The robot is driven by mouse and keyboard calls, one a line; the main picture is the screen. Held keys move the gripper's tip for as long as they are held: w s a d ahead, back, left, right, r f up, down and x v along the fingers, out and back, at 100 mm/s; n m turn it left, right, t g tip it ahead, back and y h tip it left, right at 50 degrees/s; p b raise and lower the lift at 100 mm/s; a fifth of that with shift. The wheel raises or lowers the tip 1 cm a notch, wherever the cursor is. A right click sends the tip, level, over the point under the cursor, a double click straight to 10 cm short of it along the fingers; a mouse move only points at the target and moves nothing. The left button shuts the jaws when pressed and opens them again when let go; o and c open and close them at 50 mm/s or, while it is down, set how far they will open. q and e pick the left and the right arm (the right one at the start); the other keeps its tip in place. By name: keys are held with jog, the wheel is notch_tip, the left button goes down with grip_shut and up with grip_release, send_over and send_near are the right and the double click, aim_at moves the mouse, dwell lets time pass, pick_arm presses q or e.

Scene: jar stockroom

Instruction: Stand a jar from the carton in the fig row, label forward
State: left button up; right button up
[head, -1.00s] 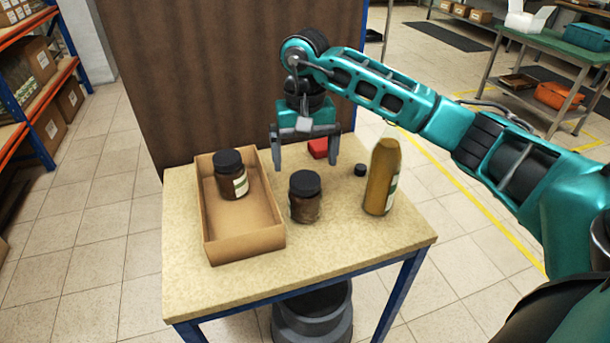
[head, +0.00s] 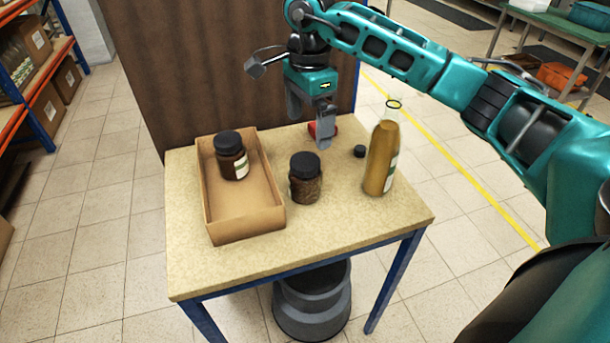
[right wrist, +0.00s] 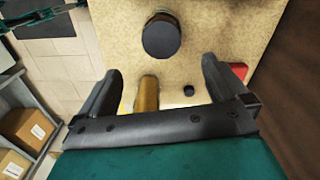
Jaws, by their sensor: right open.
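A cardboard carton (head: 262,213) stands open on the left of the table. One dark jar with a black lid and a pale label (head: 232,163) stands upright inside it, towards its far end. A second dark jar with a black lid (head: 305,187) stands upright on the table, just right of the carton; its lid also shows in the right wrist view (right wrist: 161,36). My right gripper (head: 310,128) is open and empty, above the back of the table behind the second jar; its two fingers show apart in the right wrist view (right wrist: 165,85). My left gripper is not in view. No fig row shows.
A tall bottle of amber liquid (head: 382,158) stands at the table's right. A small black cap (head: 359,151) and a red object (head: 322,130) lie near the back. A brown panel (head: 210,70) rises behind the table. Bare tabletop (head: 250,252) lies in front.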

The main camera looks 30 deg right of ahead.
aim_at(305, 160)
jog(key=shift+m, duration=0.3)
notch_tip(305, 160, down, 8)
jog(key=shift+r, duration=0.2)
jog(key=shift+w+a+f, duration=0.1)
jog(key=shift+a+f, duration=0.05)
jog(key=shift+f, duration=1.2)
jog(key=shift+w+a+f, duration=0.1)
jog(key=shift+f, duration=1.2)
jog(key=shift+c, duration=0.5)
jog(key=c, duration=1.3)
jog(key=shift+r, duration=0.15)
jog(key=c, duration=0.3)
